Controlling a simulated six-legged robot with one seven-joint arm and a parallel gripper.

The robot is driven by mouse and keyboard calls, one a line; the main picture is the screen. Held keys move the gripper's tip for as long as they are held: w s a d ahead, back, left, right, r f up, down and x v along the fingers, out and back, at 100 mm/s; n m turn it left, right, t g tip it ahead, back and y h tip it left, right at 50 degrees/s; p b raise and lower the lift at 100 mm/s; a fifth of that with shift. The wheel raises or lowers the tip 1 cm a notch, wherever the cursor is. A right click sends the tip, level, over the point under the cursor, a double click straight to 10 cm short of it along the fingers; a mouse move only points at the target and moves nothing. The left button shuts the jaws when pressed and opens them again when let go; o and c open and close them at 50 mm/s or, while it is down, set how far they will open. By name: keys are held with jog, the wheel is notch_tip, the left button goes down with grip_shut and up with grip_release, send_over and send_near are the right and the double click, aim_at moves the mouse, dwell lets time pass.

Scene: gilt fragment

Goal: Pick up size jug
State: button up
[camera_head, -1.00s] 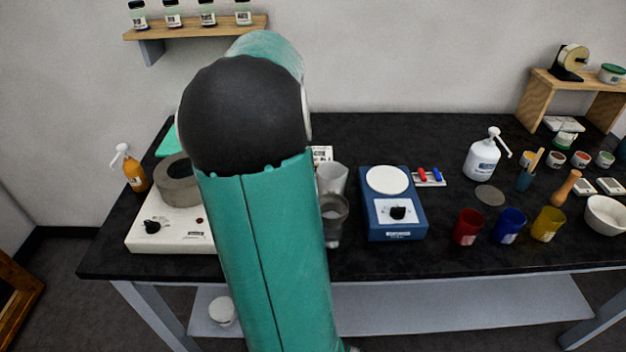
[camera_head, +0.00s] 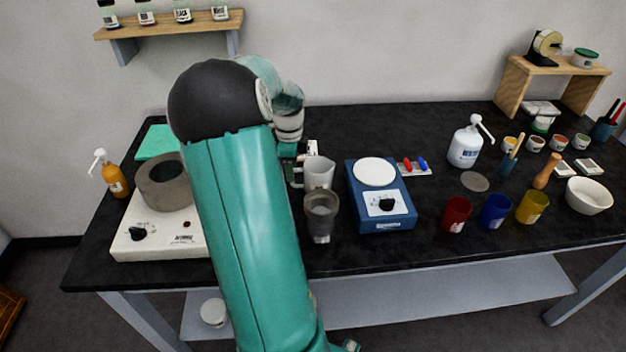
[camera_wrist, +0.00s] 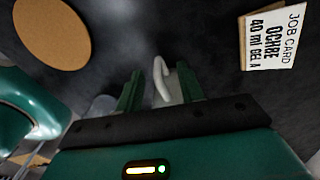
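In the wrist view my gripper (camera_wrist: 160,88) is open, with a green finger on each side of the pale jug handle (camera_wrist: 161,76). Gaps show between fingers and handle. Most of the jug is hidden there behind the gripper.
A dark grey cup (camera_head: 321,214) stands just in front of the jug. A job card (camera_wrist: 272,37) and a round brown disc (camera_wrist: 52,33) lie nearby.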

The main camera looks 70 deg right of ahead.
notch_tip(320, 180, down, 5)
jog(key=shift+s+a+f, duration=0.1)
dwell(0.3)
grip_shut()
